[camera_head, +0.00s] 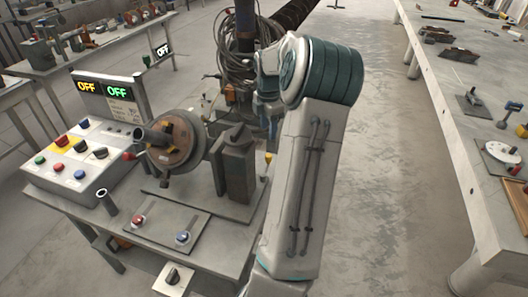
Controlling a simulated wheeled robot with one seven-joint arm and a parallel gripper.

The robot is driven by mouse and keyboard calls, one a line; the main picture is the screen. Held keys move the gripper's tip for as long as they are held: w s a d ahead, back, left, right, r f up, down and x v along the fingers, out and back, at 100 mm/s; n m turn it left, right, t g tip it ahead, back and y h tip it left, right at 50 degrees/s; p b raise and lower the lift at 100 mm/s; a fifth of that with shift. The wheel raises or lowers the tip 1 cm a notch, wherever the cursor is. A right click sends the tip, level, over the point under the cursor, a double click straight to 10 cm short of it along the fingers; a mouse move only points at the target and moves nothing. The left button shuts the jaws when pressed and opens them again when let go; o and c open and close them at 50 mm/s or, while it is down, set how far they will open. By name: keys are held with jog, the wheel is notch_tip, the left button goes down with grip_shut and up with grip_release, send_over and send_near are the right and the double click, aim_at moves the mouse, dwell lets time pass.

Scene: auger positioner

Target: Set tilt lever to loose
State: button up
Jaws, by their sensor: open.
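A positioner stands on the left workbench, with a round brown disc (172,142) and a dark block-shaped post (234,165). I cannot tell for sure which part is the tilt lever. A small yellow-tipped handle (267,159) shows just right of the post, beside my arm. A red-ended handle (130,156) sticks out left of the disc. No loose or tight marking is readable. My arm reaches up from the bottom and bends over behind the post. My gripper's fingers are hidden behind my own arm.
A control box (75,160) with several coloured buttons stands at the left, below two OFF displays (118,91). A plate (160,229) with red and blue knobs lies at the bench front. A long bench (450,100) with parts runs along the right. The floor (375,170) between is clear.

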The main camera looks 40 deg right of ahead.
aim_at(268, 155)
notch_tip(268, 155, down, 12)
jog(key=shift+r, duration=0.1)
dwell(0.4)
jog(key=shift+p, duration=0.3)
grip_shut()
